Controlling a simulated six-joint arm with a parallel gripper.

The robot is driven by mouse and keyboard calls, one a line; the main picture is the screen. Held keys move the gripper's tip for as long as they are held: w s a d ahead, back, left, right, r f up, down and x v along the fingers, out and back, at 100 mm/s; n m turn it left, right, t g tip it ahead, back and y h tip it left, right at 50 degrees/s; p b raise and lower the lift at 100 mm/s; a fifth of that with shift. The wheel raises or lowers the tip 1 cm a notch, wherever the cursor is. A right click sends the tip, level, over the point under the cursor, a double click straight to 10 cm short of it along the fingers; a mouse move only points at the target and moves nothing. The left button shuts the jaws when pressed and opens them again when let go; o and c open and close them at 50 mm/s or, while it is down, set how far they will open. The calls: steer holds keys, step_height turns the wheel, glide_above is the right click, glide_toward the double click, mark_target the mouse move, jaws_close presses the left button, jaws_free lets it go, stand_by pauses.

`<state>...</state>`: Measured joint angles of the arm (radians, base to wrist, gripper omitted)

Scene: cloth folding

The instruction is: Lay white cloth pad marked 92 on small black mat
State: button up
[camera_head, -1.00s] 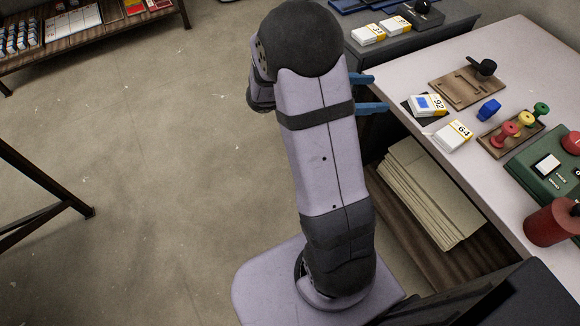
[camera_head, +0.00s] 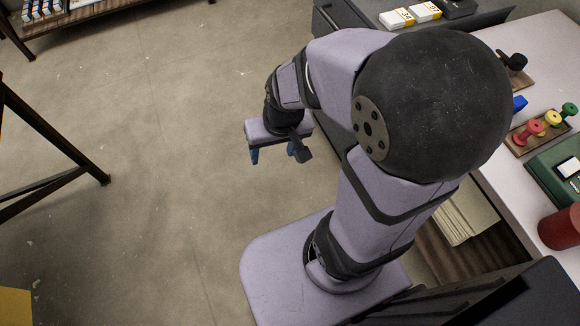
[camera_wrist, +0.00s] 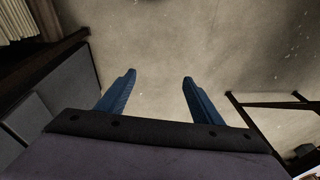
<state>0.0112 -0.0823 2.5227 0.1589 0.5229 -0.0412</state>
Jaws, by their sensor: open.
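My gripper (camera_head: 273,153) hangs over bare floor left of my arm, with its two blue fingers apart and pointing down. The wrist view shows the same open fingers (camera_wrist: 159,76) with only floor between them. The white pad marked 92 and the small black mat are hidden behind my arm in the head view and are outside the wrist view. My gripper is well away from the table (camera_head: 548,28) and holds nothing.
On the table are a blue block (camera_head: 519,104), a wooden board with red, yellow and green knobs (camera_head: 540,127), a green device (camera_head: 556,174) and a red canister (camera_head: 560,227). White packs (camera_head: 396,18) sit on a grey cabinet.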

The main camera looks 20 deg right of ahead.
steer(key=s+d+n+g, duration=0.1)
steer(key=s+g, duration=0.1)
steer(key=s, duration=0.4)
steer(key=shift+d+h, duration=0.35)
steer(key=shift+h, duration=0.05)
step_height(320, 180, up, 25)
steer(key=p, duration=2.4)
steer(key=shift+f+p, duration=0.2)
steer(key=shift+p, duration=0.15)
steer(key=shift+w, duration=0.1)
